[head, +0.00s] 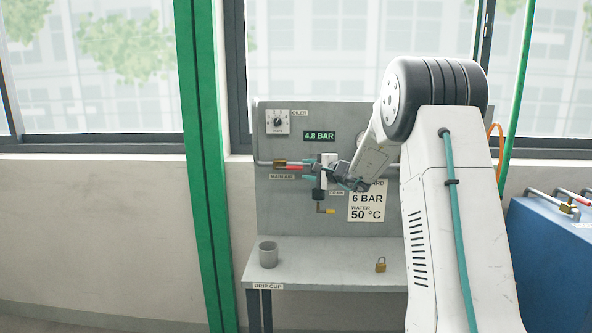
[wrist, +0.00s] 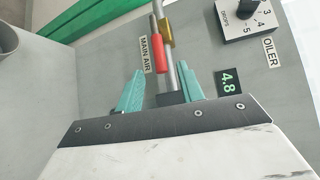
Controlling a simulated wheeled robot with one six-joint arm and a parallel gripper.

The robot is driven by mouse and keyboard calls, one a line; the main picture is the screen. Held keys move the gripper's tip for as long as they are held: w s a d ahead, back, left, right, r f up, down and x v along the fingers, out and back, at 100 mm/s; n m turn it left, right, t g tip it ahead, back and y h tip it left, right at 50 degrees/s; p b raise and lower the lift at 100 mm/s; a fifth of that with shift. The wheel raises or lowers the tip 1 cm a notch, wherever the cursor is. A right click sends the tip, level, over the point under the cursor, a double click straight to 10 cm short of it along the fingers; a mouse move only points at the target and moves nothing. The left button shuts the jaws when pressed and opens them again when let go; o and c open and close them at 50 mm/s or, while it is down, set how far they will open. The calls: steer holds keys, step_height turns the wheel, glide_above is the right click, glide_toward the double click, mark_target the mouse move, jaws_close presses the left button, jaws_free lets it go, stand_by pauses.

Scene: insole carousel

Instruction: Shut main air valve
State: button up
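The main air valve has a brass body (head: 279,162) and a red lever (head: 293,167) on a grey pipe, above the MAIN AIR label (head: 283,177). In the wrist view the red lever (wrist: 158,58) lies along the pipe, beside the brass body (wrist: 166,33). My gripper (head: 308,169) is at the panel, just right of the lever. Its two teal fingers are apart in the wrist view (wrist: 162,69), with the lever's end close to the gap between their tips. I see no finger pressing on the lever. My gripper hides part of the panel behind it.
The grey panel (head: 350,115) carries an oiler dial (head: 277,122), a green 4.8 BAR display (head: 319,136) and a 6 BAR / 50 °C sign (head: 367,203). A drip cup (head: 268,255) and a padlock (head: 381,265) stand on the shelf below. A blue cabinet (head: 550,255) is at right.

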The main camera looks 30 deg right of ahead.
mark_target(299, 168)
steer(key=x, duration=0.6)
steer(key=shift+w+a, duration=0.15)
steer(key=shift+w, duration=0.05)
steer(key=shift+c, duration=0.4)
jaws_close()
